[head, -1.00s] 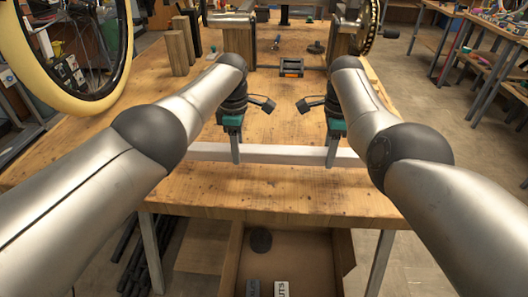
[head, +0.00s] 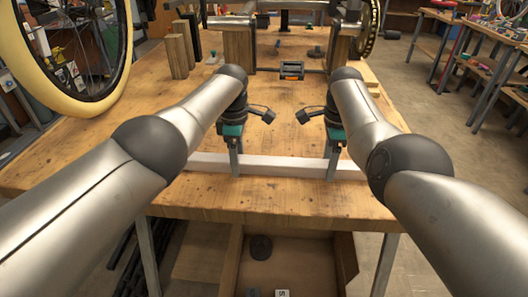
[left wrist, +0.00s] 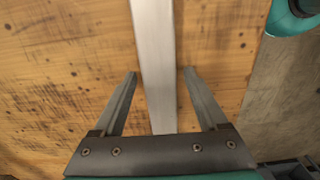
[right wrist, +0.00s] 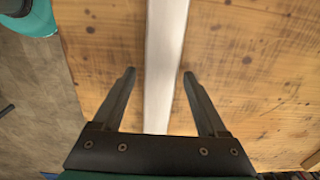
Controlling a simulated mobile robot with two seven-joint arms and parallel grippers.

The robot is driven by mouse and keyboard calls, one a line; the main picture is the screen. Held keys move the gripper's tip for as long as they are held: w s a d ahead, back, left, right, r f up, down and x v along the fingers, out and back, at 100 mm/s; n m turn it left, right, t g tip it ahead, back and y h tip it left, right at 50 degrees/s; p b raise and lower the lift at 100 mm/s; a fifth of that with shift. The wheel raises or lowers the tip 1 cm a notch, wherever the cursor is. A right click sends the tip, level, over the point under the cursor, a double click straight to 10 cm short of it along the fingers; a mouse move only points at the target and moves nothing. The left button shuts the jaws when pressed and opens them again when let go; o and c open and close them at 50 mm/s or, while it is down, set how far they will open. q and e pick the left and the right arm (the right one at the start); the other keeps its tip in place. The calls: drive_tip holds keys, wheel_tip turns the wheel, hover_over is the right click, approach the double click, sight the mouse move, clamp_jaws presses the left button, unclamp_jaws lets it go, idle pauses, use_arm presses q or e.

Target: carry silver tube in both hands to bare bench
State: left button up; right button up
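The silver tube (head: 285,164) is a long, pale, square bar lying crosswise near the front edge of the wooden bench (head: 290,203). My left gripper (head: 236,170) points down at the tube's left part, and my right gripper (head: 331,171) at its right part. In the left wrist view the tube (left wrist: 157,60) runs between the fingers of my left gripper (left wrist: 161,74), with a gap on each side. In the right wrist view the tube (right wrist: 164,60) likewise runs between the parted fingers of my right gripper (right wrist: 158,72). Both grippers look open. My left forearm covers the tube's left end.
Wooden blocks (head: 180,50) stand at the back left, and a small dark tool (head: 291,70) lies at the back middle. A yellow-tyred wheel (head: 50,85) is at the left. The bench between the tube and the tool is clear. An open box (head: 345,262) sits below the bench.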

use_arm(q)
drive_tip(key=shift+r, duration=0.15)
wheel_tip(320, 180, up, 12)
use_arm(e)
wheel_tip(320, 180, up, 12)
idle(1.0)
use_arm(q)
drive_tip(key=shift+f, duration=0.2)
